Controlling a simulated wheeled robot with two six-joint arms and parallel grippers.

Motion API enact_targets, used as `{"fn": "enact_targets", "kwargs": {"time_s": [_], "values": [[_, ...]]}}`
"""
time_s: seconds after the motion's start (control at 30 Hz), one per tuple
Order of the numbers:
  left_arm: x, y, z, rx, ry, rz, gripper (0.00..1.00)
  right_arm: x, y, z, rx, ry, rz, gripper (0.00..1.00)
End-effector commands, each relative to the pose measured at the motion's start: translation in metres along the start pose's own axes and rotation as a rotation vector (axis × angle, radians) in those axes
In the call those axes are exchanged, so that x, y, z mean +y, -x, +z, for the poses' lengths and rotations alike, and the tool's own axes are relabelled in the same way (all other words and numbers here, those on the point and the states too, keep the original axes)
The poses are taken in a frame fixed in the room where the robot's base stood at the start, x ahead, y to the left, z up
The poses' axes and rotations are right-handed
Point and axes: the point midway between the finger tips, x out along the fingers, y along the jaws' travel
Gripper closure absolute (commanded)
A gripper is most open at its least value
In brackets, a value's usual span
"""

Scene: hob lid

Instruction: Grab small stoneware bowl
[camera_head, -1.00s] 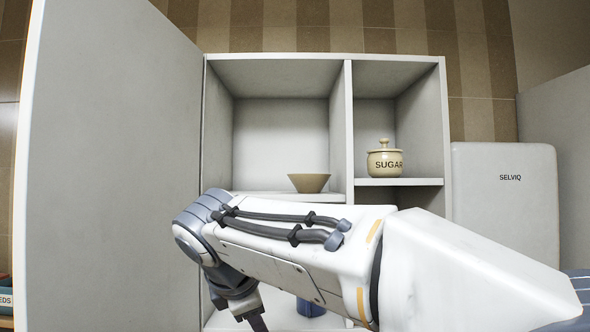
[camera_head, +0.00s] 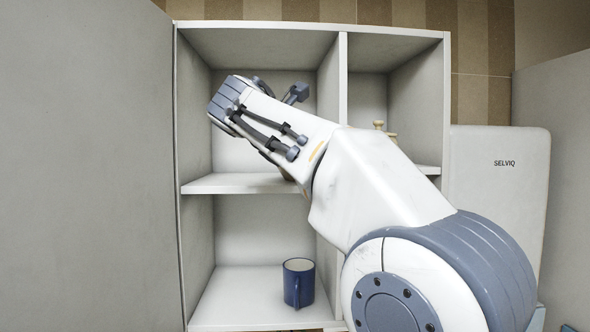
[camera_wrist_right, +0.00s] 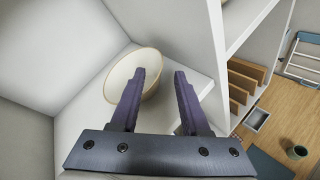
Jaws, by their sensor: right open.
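The small stoneware bowl (camera_wrist_right: 118,76), cream inside with a brownish rim, sits on a white shelf in the right wrist view. My right gripper (camera_wrist_right: 166,73) is open, with its two dark fingers pointing toward the bowl. The left finger in that picture overlaps the bowl's right part, and a strip of the bowl shows between the fingers. I cannot tell whether they touch. In the head view my right arm reaches across the upper left compartment and hides nearly all of the bowl. My left gripper is not in view.
The white cupboard's middle shelf (camera_head: 232,184) and upright divider (camera_head: 341,90) border the arm. A blue mug (camera_head: 298,283) stands in the lower compartment. The sugar jar (camera_head: 379,125) is mostly hidden behind my arm. An open door (camera_head: 85,170) stands at left.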

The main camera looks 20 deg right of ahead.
Motion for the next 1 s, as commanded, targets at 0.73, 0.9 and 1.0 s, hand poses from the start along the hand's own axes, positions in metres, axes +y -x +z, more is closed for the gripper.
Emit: {"fn": "enact_targets", "kwargs": {"time_s": [0.73,0.9,1.0], "values": [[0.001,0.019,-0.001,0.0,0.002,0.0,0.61,0.003,-0.043,-0.002,0.004,0.001,0.003,1.0],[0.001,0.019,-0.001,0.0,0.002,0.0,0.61,0.003,-0.043,-0.003,0.005,0.001,0.002,1.0],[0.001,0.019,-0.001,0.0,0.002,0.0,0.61,0.002,-0.043,-0.003,0.005,0.002,0.001,1.0]]}}
